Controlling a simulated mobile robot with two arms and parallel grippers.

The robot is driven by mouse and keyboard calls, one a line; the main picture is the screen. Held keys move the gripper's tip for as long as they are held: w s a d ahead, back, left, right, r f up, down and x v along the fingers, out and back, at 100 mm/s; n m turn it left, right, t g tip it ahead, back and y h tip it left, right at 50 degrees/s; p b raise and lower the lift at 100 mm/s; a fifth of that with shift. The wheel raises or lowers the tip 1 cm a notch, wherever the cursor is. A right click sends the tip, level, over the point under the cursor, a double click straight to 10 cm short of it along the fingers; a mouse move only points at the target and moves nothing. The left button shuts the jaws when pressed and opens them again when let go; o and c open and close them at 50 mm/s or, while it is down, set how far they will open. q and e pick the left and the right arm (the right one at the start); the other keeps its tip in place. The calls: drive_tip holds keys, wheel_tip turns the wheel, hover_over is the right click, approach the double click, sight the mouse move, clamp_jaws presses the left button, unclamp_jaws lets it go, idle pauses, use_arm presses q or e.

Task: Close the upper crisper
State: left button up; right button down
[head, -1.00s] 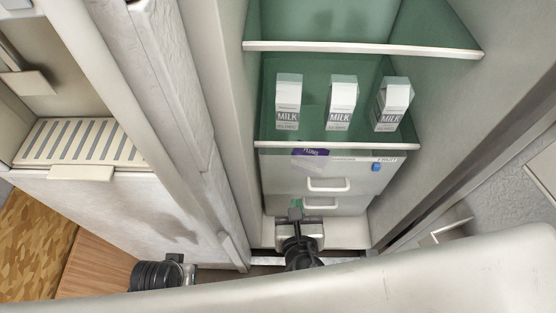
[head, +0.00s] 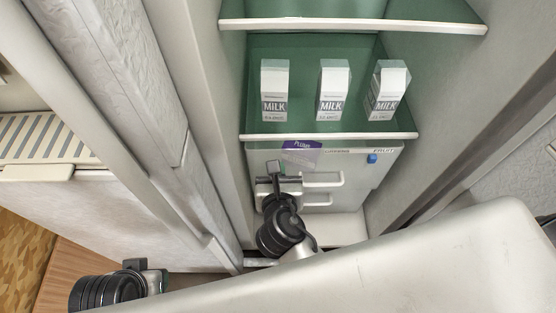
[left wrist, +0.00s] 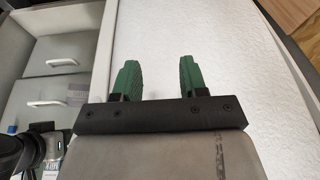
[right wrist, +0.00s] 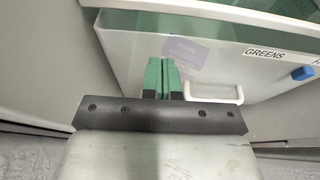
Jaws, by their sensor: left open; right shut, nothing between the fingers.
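The upper crisper (head: 349,172) is a pale drawer front with GREENS and FRUIT labels, under the milk shelf. Its white handle (head: 322,178) also shows in the right wrist view (right wrist: 212,97). How far the drawer stands out is hard to tell. My right gripper (head: 275,167) is shut and empty, at the front's left part beside the handle. In the right wrist view its fingertips (right wrist: 165,62) are in front of the crisper face; contact is unclear. My left gripper (left wrist: 159,75) is open and empty, away from the crisper before a white textured panel; it shows low left in the head view (head: 137,267).
Several shelves rise above the crisper; three milk cartons stand on the lowest, including a middle carton (head: 333,90). A purple PLUMS tag (head: 301,148) and blue clip (head: 373,158) are at the crisper's top. A lower drawer handle (head: 322,200) is underneath. Fridge walls flank both sides.

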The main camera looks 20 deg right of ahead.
sight(278, 151)
use_arm(q)
drive_tip(key=shift+w+d+r+t+h, duration=0.15)
drive_tip(key=shift+w+d+t, duration=0.1)
drive_tip(key=shift+w+t, duration=0.45)
drive_tip(key=shift+w+d+r+t+h, duration=0.15)
drive_tip(key=shift+w+d+t, duration=0.2)
drive_tip(key=shift+w, duration=0.5)
use_arm(e)
drive_tip(key=shift+w+d, duration=0.2)
drive_tip(key=shift+w, duration=0.6)
drive_tip(key=shift+w+d, duration=0.2)
drive_tip(key=shift+w, duration=0.6)
use_arm(q)
drive_tip(key=shift+a, duration=0.1)
